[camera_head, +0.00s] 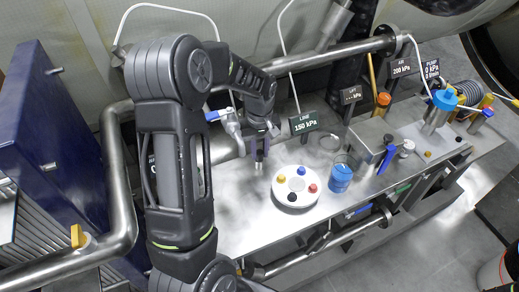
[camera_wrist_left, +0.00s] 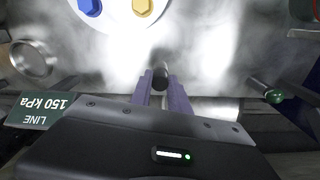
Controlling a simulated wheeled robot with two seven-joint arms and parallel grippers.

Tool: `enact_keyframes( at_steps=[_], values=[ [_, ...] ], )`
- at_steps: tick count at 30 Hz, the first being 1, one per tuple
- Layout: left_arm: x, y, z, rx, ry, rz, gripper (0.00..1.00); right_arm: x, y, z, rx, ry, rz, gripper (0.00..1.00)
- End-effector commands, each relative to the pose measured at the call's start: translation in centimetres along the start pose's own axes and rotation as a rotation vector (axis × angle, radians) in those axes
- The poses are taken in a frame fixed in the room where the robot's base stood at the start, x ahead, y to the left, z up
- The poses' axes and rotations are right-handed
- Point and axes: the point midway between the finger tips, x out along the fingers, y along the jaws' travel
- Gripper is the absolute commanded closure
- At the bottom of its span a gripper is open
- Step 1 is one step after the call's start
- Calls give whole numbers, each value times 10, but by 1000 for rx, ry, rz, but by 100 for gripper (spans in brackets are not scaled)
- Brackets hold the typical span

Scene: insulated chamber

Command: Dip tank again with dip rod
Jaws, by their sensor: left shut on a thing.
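My left gripper (camera_head: 259,164) points down over the metal bench, left of a white disc. In the left wrist view its purple fingers (camera_wrist_left: 161,90) are shut on a small dark, round-ended thing (camera_wrist_left: 160,75), seen nearly end on. It may be the dip rod, but its length is hidden. A smaller blue jar (camera_head: 340,177) stands right of the disc. My right gripper is not in view.
The white disc (camera_head: 296,186) carries several coloured knobs. The LINE sign (camera_head: 303,123) reads 150 kPa and stands behind it. A metal box (camera_head: 372,137) and blue handle (camera_head: 387,158) are to the right. A thick pipe (camera_head: 350,47) runs behind. The bench front left of the disc (camera_head: 240,220) is clear.

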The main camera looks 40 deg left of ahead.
Motion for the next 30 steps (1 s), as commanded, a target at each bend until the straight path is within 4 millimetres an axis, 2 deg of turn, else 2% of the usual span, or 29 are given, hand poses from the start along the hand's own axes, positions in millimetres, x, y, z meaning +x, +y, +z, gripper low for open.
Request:
enact_keyframes(
  at_steps=[5, 6, 14, 23, 26, 30],
  values=[
    [3, -1, 3, 1, -8, -5, 100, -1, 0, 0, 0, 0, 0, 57],
    [3, -1, 3, 1, -9, -5, 78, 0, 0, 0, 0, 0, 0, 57],
    [2, -1, 2, 1, -7, -4, 57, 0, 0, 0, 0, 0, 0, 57],
    [0, 0, 2, 0, -5, -3, 57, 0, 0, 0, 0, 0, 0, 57],
    [-8, 0, 1, 0, -3, -2, 57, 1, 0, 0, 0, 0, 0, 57],
    [-27, 0, 1, 1, -1, 0, 57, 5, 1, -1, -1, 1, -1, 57]
  ],
)
